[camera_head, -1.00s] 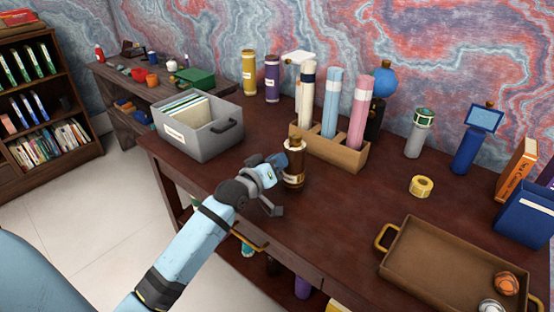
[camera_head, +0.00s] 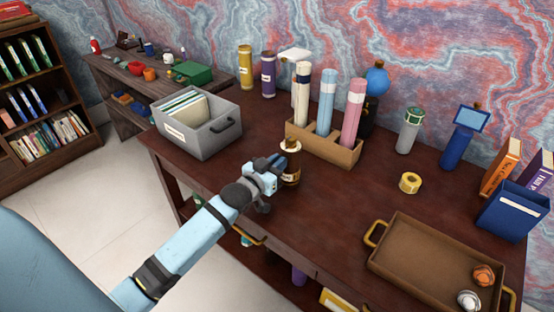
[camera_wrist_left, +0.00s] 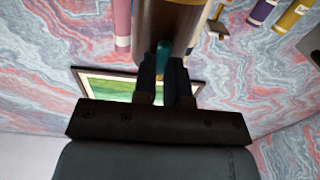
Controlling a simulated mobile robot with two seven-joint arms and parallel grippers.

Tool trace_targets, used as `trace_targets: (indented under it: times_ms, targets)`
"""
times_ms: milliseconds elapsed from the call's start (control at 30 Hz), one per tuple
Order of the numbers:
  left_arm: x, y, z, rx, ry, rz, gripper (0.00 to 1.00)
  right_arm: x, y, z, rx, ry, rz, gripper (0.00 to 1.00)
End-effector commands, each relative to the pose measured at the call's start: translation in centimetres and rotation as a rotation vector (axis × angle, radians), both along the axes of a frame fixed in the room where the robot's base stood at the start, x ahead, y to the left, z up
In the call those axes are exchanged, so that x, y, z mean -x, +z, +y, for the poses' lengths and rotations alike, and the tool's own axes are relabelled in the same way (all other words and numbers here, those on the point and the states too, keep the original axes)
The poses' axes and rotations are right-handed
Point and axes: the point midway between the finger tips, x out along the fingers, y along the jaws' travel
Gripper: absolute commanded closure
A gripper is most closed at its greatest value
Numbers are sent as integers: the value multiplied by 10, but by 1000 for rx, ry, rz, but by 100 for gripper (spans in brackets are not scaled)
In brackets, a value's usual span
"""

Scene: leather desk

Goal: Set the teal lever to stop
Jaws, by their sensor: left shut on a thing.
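A brown cylinder (camera_head: 291,160) with a pale label and gold bands stands upright near the desk's front edge. It also shows at the top of the left wrist view (camera_wrist_left: 168,22). The teal lever (camera_wrist_left: 163,56) is on its near side, between my fingers in that view. My left gripper (camera_head: 278,168) is at the cylinder's left side, shut on the teal lever. In the left wrist view the fingers (camera_wrist_left: 165,82) stand on either side of the lever. In the head view the gripper hides the lever. Its exact setting and any stop mark cannot be read. My right gripper is not in view.
A wooden holder (camera_head: 297,134) with tall tubes stands behind the cylinder. A grey file box (camera_head: 190,143) is to the left. A yellow tape roll (camera_head: 410,183) and a brown tray (camera_head: 395,262) lie to the right. The desk between cylinder and tray is clear.

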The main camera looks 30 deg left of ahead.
Motion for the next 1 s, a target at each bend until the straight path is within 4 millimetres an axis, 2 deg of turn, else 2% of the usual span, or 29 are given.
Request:
trace_targets:
  times_ms: [433,467,500,567,867,1000]
  targets:
    - [0,0,0,-13,0,-1,100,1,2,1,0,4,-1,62]
    - [0,0,0,-12,0,-1,83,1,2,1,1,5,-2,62]
    - [0,0,0,-12,0,-1,74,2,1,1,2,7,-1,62]
    - [0,0,0,-12,0,-1,62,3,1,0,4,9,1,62]
    - [1,0,0,-11,0,-1,62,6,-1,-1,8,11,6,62]
    - [14,-1,1,-11,0,1,62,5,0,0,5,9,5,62]
